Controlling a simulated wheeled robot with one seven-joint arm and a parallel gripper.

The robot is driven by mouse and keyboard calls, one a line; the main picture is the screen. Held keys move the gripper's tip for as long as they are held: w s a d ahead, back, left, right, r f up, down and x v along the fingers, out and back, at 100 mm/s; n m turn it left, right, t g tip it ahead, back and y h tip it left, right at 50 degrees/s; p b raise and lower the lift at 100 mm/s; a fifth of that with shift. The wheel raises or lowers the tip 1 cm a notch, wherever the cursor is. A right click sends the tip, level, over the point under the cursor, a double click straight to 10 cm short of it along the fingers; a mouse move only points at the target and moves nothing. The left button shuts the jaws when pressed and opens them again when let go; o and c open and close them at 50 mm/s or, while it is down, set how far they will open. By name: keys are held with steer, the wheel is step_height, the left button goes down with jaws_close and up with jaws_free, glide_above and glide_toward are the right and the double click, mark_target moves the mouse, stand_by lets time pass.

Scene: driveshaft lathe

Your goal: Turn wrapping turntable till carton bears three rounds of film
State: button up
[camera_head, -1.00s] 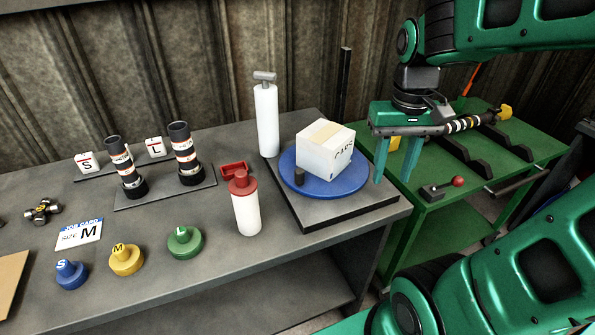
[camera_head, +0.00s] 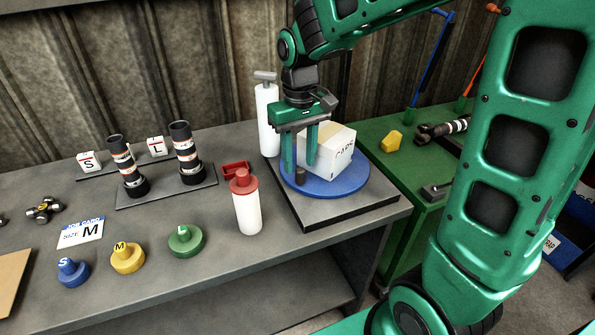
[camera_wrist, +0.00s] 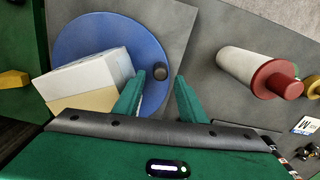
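The wrapping turntable is a blue disc (camera_head: 352,185) on a dark square base; it also shows in the wrist view (camera_wrist: 75,40). A white carton (camera_head: 338,158) with dark lettering and a tan strip stands on it, also in the wrist view (camera_wrist: 95,72). I cannot make out film on the carton. A short dark peg (camera_head: 300,176) stands near the disc's front left rim; in the wrist view the peg (camera_wrist: 161,71) shows between the fingertips. My gripper (camera_head: 300,166) points down, open, with its fingers above and around the peg's position; I cannot tell whether they touch it.
A white cylinder with a grey handle (camera_head: 267,120) stands behind the turntable. A green table (camera_head: 400,175) is at right.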

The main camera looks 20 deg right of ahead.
mark_target(299, 168)
steer(key=shift+f, duration=2.15)
jaws_close()
